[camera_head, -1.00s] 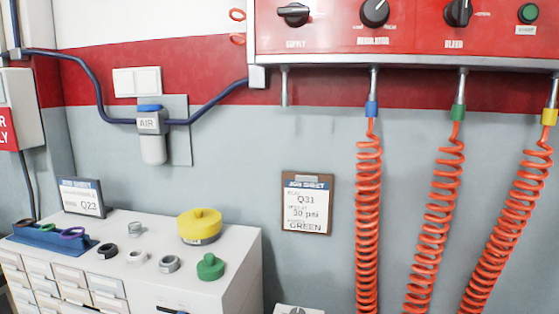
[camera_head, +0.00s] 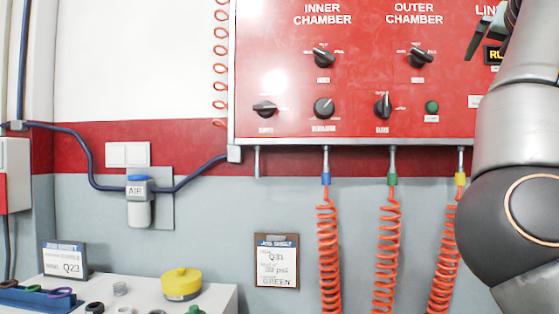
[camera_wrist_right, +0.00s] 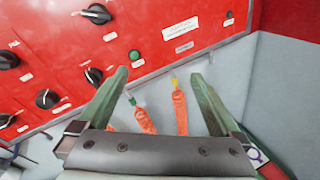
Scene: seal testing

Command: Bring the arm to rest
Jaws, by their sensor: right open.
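My right arm rises on the right of the head view, in front of the red control panel (camera_head: 290,75). My right gripper (camera_head: 490,38) is partly cut off at the top right corner of that view. In the right wrist view, the gripper (camera_wrist_right: 160,77) has its two green fingers spread wide, with nothing between them. The panel and the orange hoses lie beyond the fingers, and no contact shows. My left gripper is not in view.
The panel carries black knobs (camera_head: 324,57) and a green button (camera_head: 432,107). Orange coiled hoses (camera_head: 328,250) hang below it. A white cabinet (camera_head: 222,298) at lower left bears a yellow-capped part (camera_head: 181,283). A job sheet (camera_head: 277,262) hangs on the grey wall.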

